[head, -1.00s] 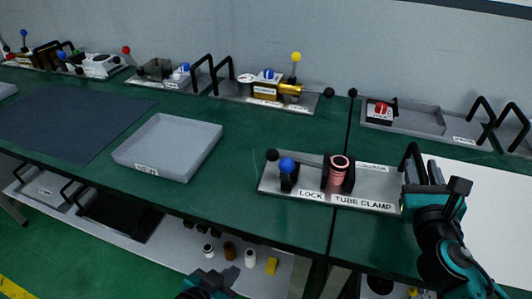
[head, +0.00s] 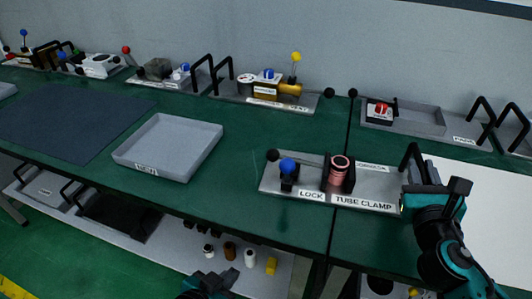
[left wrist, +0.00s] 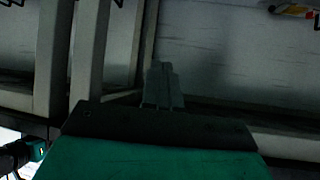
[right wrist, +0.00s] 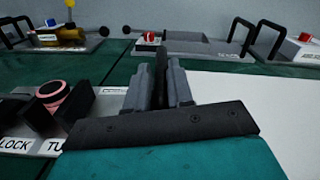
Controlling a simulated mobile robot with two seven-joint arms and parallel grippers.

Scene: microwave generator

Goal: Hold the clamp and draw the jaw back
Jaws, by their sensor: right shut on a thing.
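The tube clamp plate (head: 383,185) lies on the green bench at centre right, labelled LOCK and TUBE CLAMP. It carries a blue knob (head: 287,165) with a black ball lever on the left. A pink ribbed tube (head: 338,172) stands between black jaws (head: 349,180); it also shows in the right wrist view (right wrist: 78,100). A black handle (head: 411,155) rises at the plate's right end. My right gripper (right wrist: 160,85) is shut on this handle, which shows between its fingers. My left gripper (left wrist: 162,85) is shut and empty, low in front of the bench; its fingers are hidden in the head view.
A grey tray (head: 168,147) lies left of the clamp. Another fixture (head: 265,93) with a yellow ball lever stands behind. A grey tray with a red knob (head: 381,108) is at back right. Below is a shelf (head: 180,238) with small parts. Bench between tray and clamp is clear.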

